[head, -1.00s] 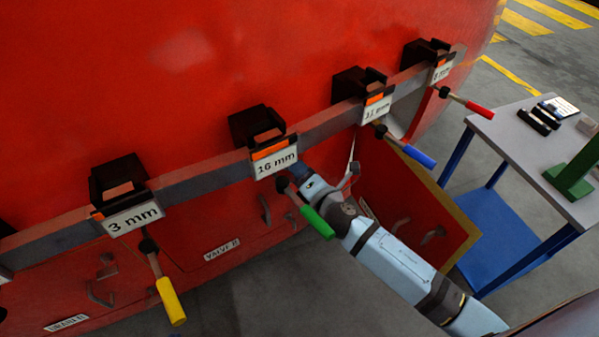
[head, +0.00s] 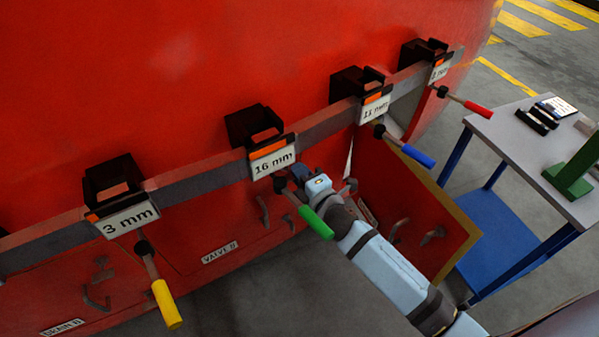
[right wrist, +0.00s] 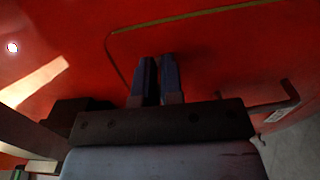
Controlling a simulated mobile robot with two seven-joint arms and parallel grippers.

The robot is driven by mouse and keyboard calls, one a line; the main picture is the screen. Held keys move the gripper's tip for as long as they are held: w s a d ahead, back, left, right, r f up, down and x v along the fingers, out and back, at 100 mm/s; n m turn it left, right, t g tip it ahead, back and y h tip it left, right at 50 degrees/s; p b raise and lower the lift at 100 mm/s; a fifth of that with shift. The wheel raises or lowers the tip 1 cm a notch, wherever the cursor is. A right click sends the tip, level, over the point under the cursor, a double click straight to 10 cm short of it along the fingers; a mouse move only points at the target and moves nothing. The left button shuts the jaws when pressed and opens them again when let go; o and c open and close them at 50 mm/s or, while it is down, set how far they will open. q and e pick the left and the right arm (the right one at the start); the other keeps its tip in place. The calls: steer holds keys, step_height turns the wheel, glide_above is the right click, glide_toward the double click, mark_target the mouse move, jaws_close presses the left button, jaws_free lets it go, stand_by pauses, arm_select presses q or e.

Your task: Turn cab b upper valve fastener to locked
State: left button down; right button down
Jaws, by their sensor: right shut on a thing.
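The red cab's lower panel carries a label (head: 220,252) that seems to read VALVE B. Curved grey fastener handles (head: 263,212) show on this panel, one of them below the 16 mm tool holder. My left gripper is not in view.
A rail with labelled holders (head: 272,160) and tools with yellow, green (head: 315,222), blue and red handles hangs close above my right arm. An open red door (head: 415,210) stands to its right. A grey-topped table (head: 510,150) is further right.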

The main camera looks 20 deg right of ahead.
stand_by(0.3)
steer(key=c, duration=1.3)
jaws_free()
steer(key=shift+o, duration=0.2)
steer(key=shift+s+f, duration=0.1)
steer(key=shift+s, duration=0.25)
steer(key=b+v, duration=0.2)
steer(key=v, duration=1.1)
steer(key=s+a+f+m+g+p, duration=0.1)
steer(key=s+f+m+g+p, duration=0.5)
steer(key=s+m, duration=0.5)
step_height(320, 180, down, 4)
steer(key=m+p, duration=0.2)
steer(key=m, duration=0.4)
steer(key=shift+s+a+r+g+h, duration=0.25)
steer(key=shift+a+g+h, duration=0.05)
steer(key=shift+h, duration=0.1)
